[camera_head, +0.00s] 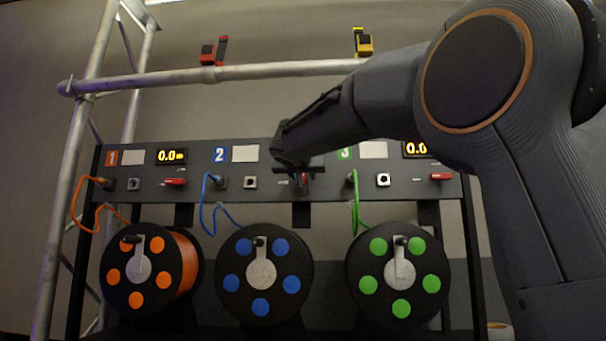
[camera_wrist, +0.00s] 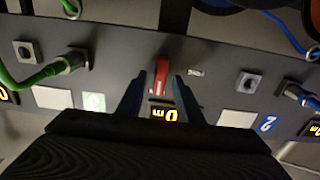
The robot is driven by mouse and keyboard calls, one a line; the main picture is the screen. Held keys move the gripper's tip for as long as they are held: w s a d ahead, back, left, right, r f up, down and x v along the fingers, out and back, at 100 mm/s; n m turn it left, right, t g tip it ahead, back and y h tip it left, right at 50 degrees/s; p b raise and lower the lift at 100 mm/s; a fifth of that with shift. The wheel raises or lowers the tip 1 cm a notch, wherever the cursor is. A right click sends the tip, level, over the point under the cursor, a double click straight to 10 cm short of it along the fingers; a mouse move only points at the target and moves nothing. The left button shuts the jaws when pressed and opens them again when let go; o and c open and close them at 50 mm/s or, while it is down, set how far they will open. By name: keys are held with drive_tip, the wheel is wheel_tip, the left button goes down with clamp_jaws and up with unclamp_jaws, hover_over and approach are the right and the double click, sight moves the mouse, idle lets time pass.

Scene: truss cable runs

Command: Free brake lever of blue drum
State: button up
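The blue drum (camera_head: 261,273) is the middle of three black drums under the panel, with blue dots and a crank on its face. Its brake lever is the red lever (camera_wrist: 162,68) in the wrist view, beside the lit display and the blue 2 label (camera_wrist: 267,123). In the head view this lever (camera_head: 304,178) is partly hidden by my gripper. My gripper (camera_wrist: 159,78) is open, its two fingertips on either side of the red lever. No clear contact shows.
The panel (camera_head: 330,188) carries red levers for drum 1 (camera_head: 174,181) and drum 3 (camera_head: 440,176). A blue cable (camera_head: 203,200) and a green cable (camera_head: 354,195) hang from its front. A truss tube (camera_head: 250,72) with red and yellow clamps crosses above.

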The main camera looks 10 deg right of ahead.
drive_tip(key=shift+w, duration=0.2)
drive_tip(key=shift+d, duration=0.1)
clamp_jaws()
drive_tip(key=shift+f+n, duration=0.1)
drive_tip(key=shift+n, duration=0.2)
drive_tip(key=n, duration=1.1)
drive_tip(key=a+f+n, duration=0.1)
drive_tip(key=n, duration=0.5)
drive_tip(key=shift+w, duration=0.1)
drive_tip(key=shift+n, duration=0.3)
